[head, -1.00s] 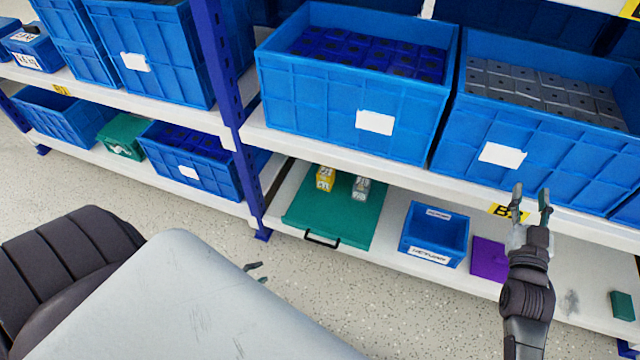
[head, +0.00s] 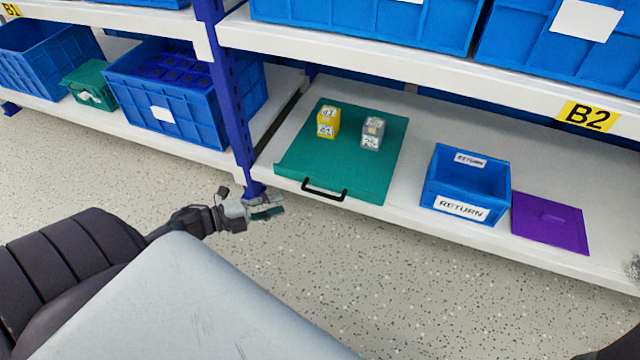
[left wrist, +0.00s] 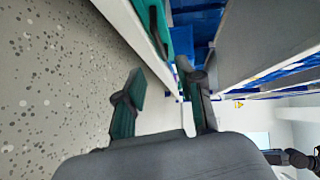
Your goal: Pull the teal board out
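The teal board (head: 345,165) lies flat on the lower shelf, with a black handle (head: 324,190) on its front edge. A yellow box (head: 328,122) and a grey box (head: 372,133) stand on it. My left gripper (head: 268,207) is left of the handle, in front of the shelf edge near the blue post, apart from the handle. In the left wrist view its two fingers (left wrist: 160,82) are spread with nothing between them. A teal edge of the board (left wrist: 153,15) shows beyond them.
A blue RETURN bin (head: 466,188) and a purple panel (head: 550,222) lie right of the board. The blue post (head: 232,100) stands at its left. The upper shelf (head: 400,80) overhangs behind. The speckled floor (head: 400,280) in front is clear.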

